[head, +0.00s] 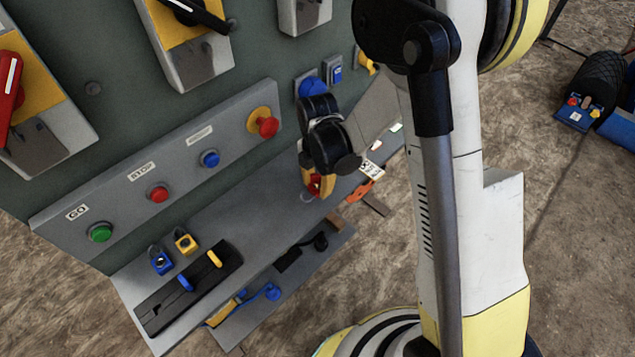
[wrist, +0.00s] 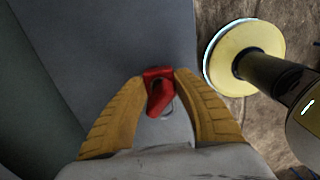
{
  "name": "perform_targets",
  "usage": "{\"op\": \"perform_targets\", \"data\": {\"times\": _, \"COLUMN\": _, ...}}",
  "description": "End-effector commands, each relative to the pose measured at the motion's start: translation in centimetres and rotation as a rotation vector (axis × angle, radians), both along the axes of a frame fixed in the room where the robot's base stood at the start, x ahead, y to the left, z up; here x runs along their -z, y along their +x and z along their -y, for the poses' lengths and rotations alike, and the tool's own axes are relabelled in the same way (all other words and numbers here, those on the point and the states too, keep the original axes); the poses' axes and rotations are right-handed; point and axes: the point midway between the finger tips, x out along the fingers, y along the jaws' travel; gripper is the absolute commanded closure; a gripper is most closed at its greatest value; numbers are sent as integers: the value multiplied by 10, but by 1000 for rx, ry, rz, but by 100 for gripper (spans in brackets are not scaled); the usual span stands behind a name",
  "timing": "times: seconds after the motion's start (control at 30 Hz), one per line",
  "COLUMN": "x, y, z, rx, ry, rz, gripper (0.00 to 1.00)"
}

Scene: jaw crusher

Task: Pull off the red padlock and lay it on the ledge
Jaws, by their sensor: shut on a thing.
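The red padlock (wrist: 158,88) is between the two yellow fingers of my gripper (wrist: 160,82) in the wrist view, and the fingers are shut on it. In the head view my gripper (head: 316,186) hangs over the right part of the grey ledge (head: 229,207), with a bit of the red padlock (head: 314,184) showing between the fingers. The ledge also fills the upper left of the wrist view. I cannot tell whether the padlock touches the ledge or is held above it.
On the ledge's left part are a blue padlock (head: 161,261), a yellow padlock (head: 186,242) and a black slotted plate (head: 189,290) with blue and yellow levers. An orange item (head: 361,190) and a white tag (head: 367,170) lie right of my gripper. The ledge's middle is clear.

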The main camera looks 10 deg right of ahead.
Motion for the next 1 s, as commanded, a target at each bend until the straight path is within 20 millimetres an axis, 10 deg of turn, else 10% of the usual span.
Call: {"op": "perform_targets", "data": {"times": 1.0, "x": 13, "y": 0, "z": 0, "rx": 0, "ry": 0, "rz": 0, "gripper": 89}}
